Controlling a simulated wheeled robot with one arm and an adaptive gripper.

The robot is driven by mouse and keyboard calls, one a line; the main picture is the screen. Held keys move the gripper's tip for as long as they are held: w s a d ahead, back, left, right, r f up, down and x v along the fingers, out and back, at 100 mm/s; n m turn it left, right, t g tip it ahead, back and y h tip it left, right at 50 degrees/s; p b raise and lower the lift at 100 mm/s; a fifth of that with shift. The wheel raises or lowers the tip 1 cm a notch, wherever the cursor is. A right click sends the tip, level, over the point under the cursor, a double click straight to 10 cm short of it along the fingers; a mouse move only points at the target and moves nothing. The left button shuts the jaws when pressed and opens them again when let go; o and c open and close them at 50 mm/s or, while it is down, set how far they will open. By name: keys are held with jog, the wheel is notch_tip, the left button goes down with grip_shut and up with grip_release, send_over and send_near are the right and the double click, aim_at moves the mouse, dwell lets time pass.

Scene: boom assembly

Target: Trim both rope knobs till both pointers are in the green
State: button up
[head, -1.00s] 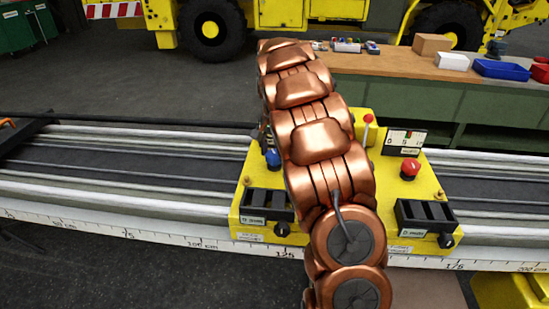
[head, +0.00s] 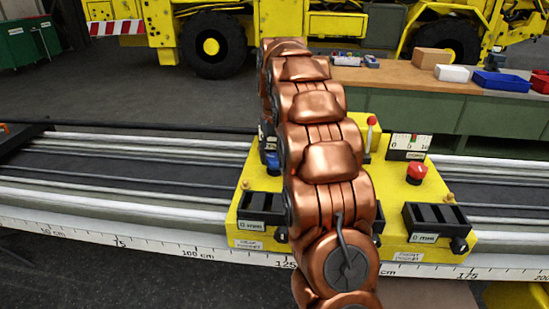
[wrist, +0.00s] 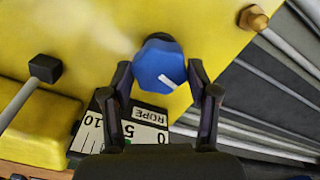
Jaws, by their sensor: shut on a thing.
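In the wrist view a blue knob (wrist: 158,66) with a white mark on its face sits on the yellow housing. My gripper (wrist: 161,76) is shut on it, one finger on each side. A gauge marked ROPE (wrist: 145,130) with a 0, 5, 10 scale lies just below, partly covered by my fingers; I cannot make out its pointer. In the head view the blue knob (head: 272,162) shows at the left edge of my arm, which hides my gripper. A second gauge (head: 409,142) with a green band stands at the right; its pointer is too small to read.
A red mushroom-shaped knob (head: 416,173) sits below the right gauge. Black slotted blocks stand at the left (head: 262,210) and right (head: 436,221) of the yellow housing. A red-tipped lever (head: 371,122) rises beside my arm. A workbench (head: 400,77) stands behind.

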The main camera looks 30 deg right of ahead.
aim_at(275, 157)
jog(key=shift+n, duration=0.6)
jog(key=o, duration=1.2)
jog(key=shift+c, duration=0.2)
jog(key=shift+r, duration=3.7)
